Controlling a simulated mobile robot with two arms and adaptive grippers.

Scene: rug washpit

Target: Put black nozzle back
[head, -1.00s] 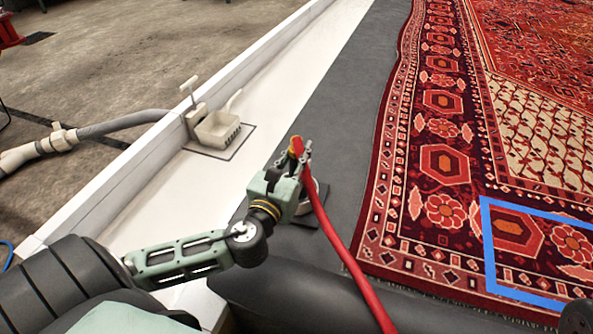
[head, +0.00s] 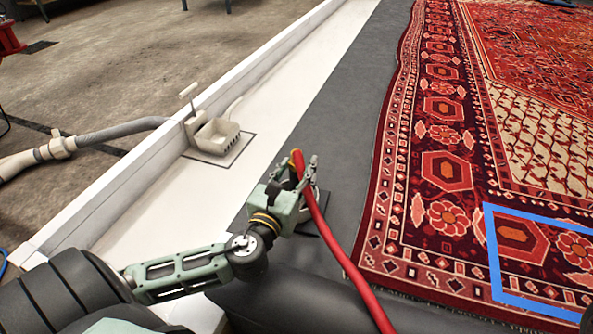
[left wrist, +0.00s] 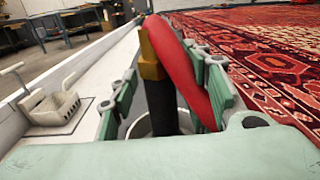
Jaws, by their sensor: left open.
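The black nozzle (left wrist: 161,105) shows in the left wrist view, near upright, with a brass collar (left wrist: 150,55) at its top and the red hose (left wrist: 181,60) bending over from it. Its lower end is inside the rim of a pale round holder (left wrist: 138,127); how deep it sits is hidden. My left gripper (head: 299,171) is open, its fingers on either side of the nozzle and hose; it also shows in the left wrist view (left wrist: 163,82). In the head view the red hose (head: 335,245) crosses the gripper and hides the nozzle. My right gripper is out of view.
A white channel (head: 275,95) with a beige basket fitting (head: 216,137) runs left of the grey mat (head: 345,130). The patterned red rug (head: 445,165) lies right, with a blue outline (head: 494,255) on it. The hose trails toward the bottom edge.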

